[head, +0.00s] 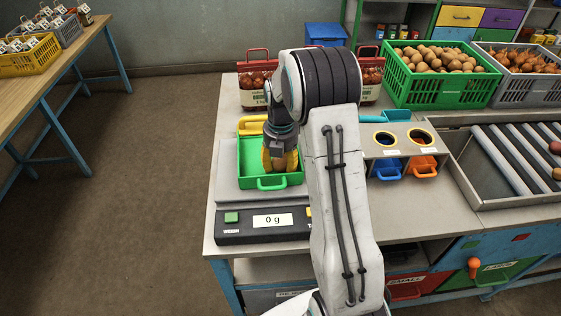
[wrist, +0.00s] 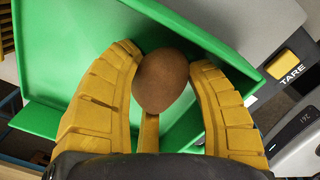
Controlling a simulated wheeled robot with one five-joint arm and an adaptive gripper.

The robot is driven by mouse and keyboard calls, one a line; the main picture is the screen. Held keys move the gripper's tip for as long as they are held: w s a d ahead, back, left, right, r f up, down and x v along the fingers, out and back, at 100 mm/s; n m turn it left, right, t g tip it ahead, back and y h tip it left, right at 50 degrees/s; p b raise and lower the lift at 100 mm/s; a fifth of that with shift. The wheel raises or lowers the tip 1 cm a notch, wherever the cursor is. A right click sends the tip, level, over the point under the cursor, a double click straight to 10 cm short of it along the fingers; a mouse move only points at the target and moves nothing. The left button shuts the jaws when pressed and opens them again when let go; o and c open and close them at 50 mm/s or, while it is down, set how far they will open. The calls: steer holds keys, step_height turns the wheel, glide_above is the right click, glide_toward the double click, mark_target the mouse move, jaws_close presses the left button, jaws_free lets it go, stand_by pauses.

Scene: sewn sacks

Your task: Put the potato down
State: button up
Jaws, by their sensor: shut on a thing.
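A brown potato (wrist: 161,80) sits between the yellow fingers of my gripper (wrist: 165,85) in the wrist view. The fingers are shut on it from both sides. In the head view my gripper (head: 280,157) points down into a green tray (head: 245,165), and the potato is mostly hidden there. The tray rests on a scale (head: 228,190) whose display (head: 272,220) reads 0 g. I cannot tell whether the potato touches the tray floor.
A green crate of potatoes (head: 412,92) and a grey crate of onions (head: 490,92) stand at the back right. A sorting box with two round holes (head: 400,140) is right of my arm. A roller conveyor (head: 515,155) lies further right. Red-handled sacks (head: 257,95) stand behind the scale.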

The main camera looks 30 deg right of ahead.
steer(key=shift+f, duration=0.15)
steer(key=o, duration=1.2)
